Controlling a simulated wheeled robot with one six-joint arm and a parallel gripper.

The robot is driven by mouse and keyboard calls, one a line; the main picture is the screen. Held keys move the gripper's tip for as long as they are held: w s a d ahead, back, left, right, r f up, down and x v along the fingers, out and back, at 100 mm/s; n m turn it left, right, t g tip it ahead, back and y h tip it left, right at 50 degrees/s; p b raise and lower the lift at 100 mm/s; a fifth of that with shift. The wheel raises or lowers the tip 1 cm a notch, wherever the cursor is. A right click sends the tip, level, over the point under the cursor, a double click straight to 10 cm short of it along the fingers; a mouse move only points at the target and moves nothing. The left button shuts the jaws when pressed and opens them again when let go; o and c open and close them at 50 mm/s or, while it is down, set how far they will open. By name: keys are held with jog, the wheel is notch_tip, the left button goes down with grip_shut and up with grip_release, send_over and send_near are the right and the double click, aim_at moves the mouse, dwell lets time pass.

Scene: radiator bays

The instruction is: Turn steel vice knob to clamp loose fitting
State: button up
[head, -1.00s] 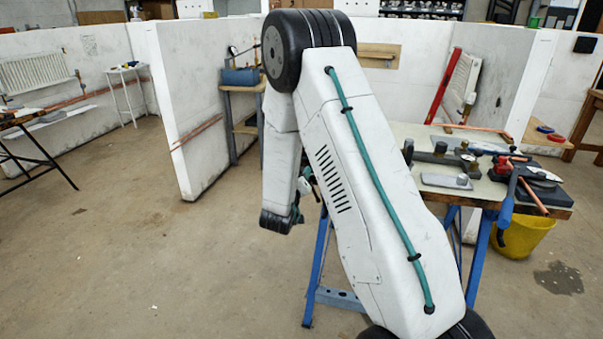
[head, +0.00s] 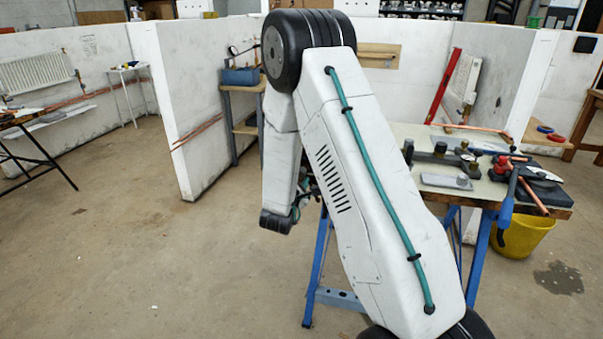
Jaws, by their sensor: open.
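A dark steel vice (head: 440,157) sits on the pale top of the workbench (head: 405,130) at the right of the head view. A dark upright round end (head: 408,151), which may be its knob, stands at its left, close to the edge of my arm. Small brassy fittings (head: 463,148) show at the vice's right end; I cannot tell whether one is loose or held. My arm fills the middle of the view.
A yellow bucket (head: 524,236) stands below. A white partition (head: 205,110) and a shelf stand (head: 243,115) are behind. The floor at left is clear.

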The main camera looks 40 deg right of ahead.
jog(key=n, duration=0.3)
jog(key=shift+d, duration=0.1)
dwell(0.3)
grip_shut()
jog(key=m, duration=1.5)
jog(key=shift+c, duration=1.2)
grip_release()
jog(key=shift+m, duration=0.8)
jog(key=shift+o, duration=1.2)
